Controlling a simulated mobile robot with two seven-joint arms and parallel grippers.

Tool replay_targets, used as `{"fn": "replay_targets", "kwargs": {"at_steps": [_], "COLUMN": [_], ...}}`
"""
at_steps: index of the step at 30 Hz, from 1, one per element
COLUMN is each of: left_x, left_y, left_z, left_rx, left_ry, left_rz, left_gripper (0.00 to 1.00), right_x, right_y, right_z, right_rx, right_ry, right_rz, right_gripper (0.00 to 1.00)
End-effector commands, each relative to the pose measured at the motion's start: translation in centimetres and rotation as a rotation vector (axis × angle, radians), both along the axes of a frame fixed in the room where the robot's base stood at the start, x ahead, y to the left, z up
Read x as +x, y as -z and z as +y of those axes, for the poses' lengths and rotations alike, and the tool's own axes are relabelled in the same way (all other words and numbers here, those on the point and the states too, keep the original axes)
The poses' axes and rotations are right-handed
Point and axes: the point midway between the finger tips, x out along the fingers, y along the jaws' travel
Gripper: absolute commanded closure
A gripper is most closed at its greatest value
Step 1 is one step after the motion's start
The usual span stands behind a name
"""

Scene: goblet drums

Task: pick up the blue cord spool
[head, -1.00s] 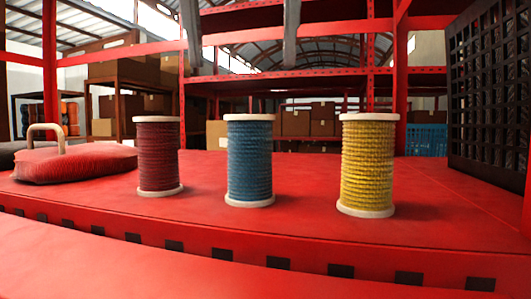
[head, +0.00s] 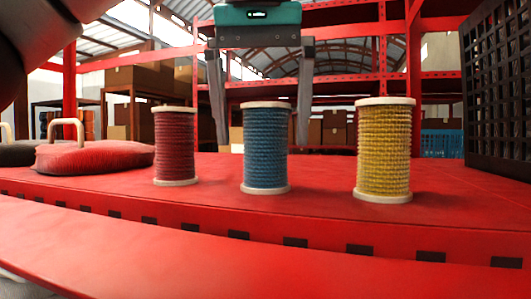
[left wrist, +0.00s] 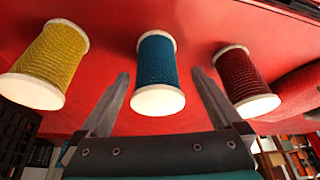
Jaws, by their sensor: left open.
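The blue cord spool (head: 265,148) stands upright on the red shelf (head: 320,178), between the red and yellow spools. It also shows in the left wrist view (left wrist: 157,62), between and beyond my fingertips. My left gripper (head: 260,140) comes down from the top of the head view with its fingers spread, one to each side of the blue spool in the picture. It is open and empty. In the left wrist view its fingertips (left wrist: 160,72) point toward the spool and look apart from it. My right gripper does not show.
A red cord spool (head: 175,147) stands to the left and a yellow cord spool (head: 384,150) to the right. A red padded weight with a handle (head: 95,157) lies at the far left. A black lattice panel (head: 495,90) stands at the right.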

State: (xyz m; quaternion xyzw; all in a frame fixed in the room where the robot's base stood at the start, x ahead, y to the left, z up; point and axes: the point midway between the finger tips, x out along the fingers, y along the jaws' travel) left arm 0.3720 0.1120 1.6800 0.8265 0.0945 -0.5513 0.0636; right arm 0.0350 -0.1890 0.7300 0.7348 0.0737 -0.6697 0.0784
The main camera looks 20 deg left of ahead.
Motion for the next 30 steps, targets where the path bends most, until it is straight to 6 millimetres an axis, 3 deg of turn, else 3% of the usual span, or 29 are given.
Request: {"fn": "replay_targets", "kwargs": {"at_steps": [10,19,30], "left_x": [2.2,2.4,2.4], "left_y": [3.7,4.1,4.1], "left_z": [0.2,0.2,0.2], "left_rx": [0.001,-0.001,-0.001], "left_ry": [-0.002,-0.001,-0.001], "left_rz": [0.001,0.001,0.001], "left_gripper": [0.0,0.0,0.41], "right_x": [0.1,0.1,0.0], "right_y": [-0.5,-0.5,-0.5], "right_z": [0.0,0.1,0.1], "right_rx": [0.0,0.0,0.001], "right_ry": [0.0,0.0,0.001], "right_rz": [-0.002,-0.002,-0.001], "right_gripper": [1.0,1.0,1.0]}}
